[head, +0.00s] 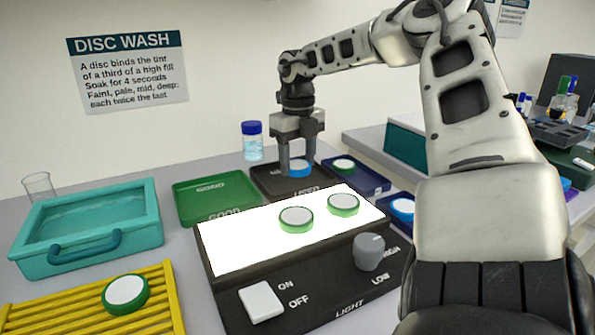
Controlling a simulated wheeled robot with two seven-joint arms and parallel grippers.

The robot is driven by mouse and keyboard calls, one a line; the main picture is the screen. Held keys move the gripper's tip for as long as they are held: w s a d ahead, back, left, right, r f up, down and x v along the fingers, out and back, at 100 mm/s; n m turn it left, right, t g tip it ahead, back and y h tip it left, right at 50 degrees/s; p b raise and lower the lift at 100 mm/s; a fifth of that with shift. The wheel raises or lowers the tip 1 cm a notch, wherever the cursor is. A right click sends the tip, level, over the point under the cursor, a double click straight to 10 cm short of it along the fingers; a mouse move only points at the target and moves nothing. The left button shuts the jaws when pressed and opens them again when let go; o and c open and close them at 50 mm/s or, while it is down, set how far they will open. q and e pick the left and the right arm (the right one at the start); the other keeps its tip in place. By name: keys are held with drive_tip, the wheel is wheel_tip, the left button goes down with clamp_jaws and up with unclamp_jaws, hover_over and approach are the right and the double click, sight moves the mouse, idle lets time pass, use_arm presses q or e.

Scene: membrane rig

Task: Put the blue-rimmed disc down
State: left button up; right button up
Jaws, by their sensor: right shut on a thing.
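The blue-rimmed disc (296,169) with a pale top is between the fingers of my right gripper (297,168). The gripper points straight down and is shut on the disc. The disc is at or just above the black tray marked USED (268,189); I cannot tell whether it touches the tray floor. Another blue-rimmed disc (403,207) lies in a blue tray to the right of the light box. My left gripper is not in view.
A lit light box (222,243) holds two green-rimmed discs. A green GOOD tray (190,211) is left of the USED tray. A blue tray (372,184) holds a green-rimmed disc. A teal basin (141,219), yellow rack (60,312) and blue-capped jar (252,148) stand around.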

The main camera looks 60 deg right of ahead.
sight(298, 164)
drive_tip(key=shift+w+d+f, duration=0.15)
drive_tip(key=shift+d+f, duration=0.1)
drive_tip(key=shift+f, duration=1.55)
drive_tip(key=shift+f, duration=0.1)
drive_tip(key=shift+f+b, duration=0.2)
drive_tip(key=shift+b, duration=0.1)
drive_tip(key=o, duration=0.9)
drive_tip(key=shift+r, duration=0.1)
drive_tip(key=shift+o, duration=0.2)
wheel_tip(298, 164, up, 12)
drive_tip(key=shift+r+p, duration=0.2)
drive_tip(key=shift+p, duration=0.35)
